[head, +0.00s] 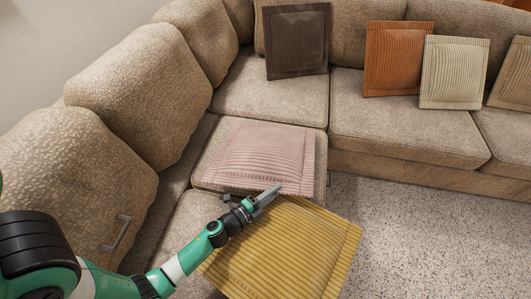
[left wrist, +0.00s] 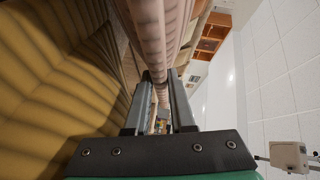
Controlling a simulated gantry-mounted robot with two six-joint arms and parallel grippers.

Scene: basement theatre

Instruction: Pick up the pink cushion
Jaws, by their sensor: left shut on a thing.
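The pink cushion (head: 262,157) is a ribbed, square cushion lying on the left section of the sofa. My left gripper (head: 268,194) is at its near edge, toward the right corner, and is shut on that edge. In the left wrist view the two fingers (left wrist: 160,100) close in on the pink cushion's ribbed edge (left wrist: 158,30), which fills the top middle. The mustard yellow cushion (head: 285,255) lies just in front, partly under my left arm. My right gripper does not show.
The beige corner sofa (head: 395,125) runs along the left and back. A dark brown cushion (head: 297,42), an orange cushion (head: 398,60), a cream cushion (head: 454,73) and a tan one (head: 513,77) lean on its backrest. Speckled carpet (head: 430,230) is clear at right.

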